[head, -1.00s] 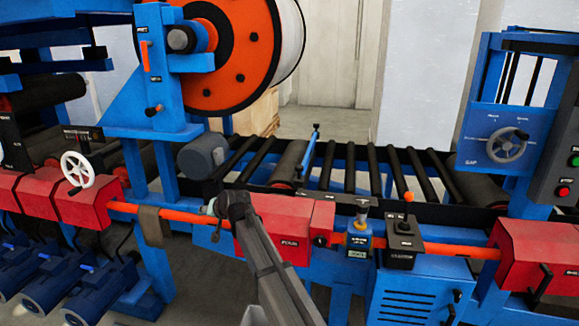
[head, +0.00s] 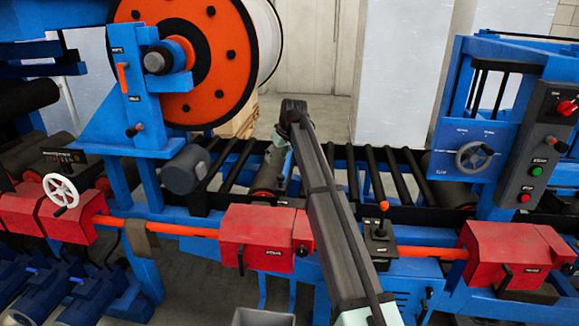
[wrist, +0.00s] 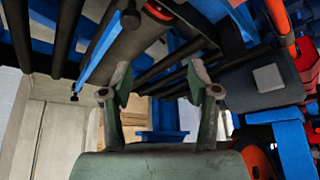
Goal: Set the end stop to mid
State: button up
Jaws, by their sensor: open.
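I cannot tell for sure which part is the end stop, as the labels are too small to read. A blue bar (wrist: 100,50) with a dark tip crosses the rollers at the left of the wrist view and may be it. In the head view my arm mostly hides that spot. My gripper (wrist: 160,82) is open, with nothing between its fingers. The bar is left of the fingers and apart from them in the picture.
An orange reel (head: 205,60) stands at the back left. Red housings (head: 262,238) and an orange shaft run along the front. A black lever box (head: 380,235) with an orange knob is right of my arm. A blue panel (head: 470,150) with a handwheel stands at the right.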

jog(key=w+d+r+p, duration=0.1)
jog(key=w+d+r, duration=0.1)
jog(key=d+r, duration=0.25)
jog(key=p, duration=0.5)
send_near(281, 176)
jog(key=shift+n+g+h, duration=0.3)
jog(key=x, duration=0.9)
jog(key=shift+w+a+r, duration=0.1)
jog(key=shift+w+a, duration=0.2)
jog(key=shift+w, duration=0.1)
jog(key=shift+c, duration=0.4)
grip_shut()
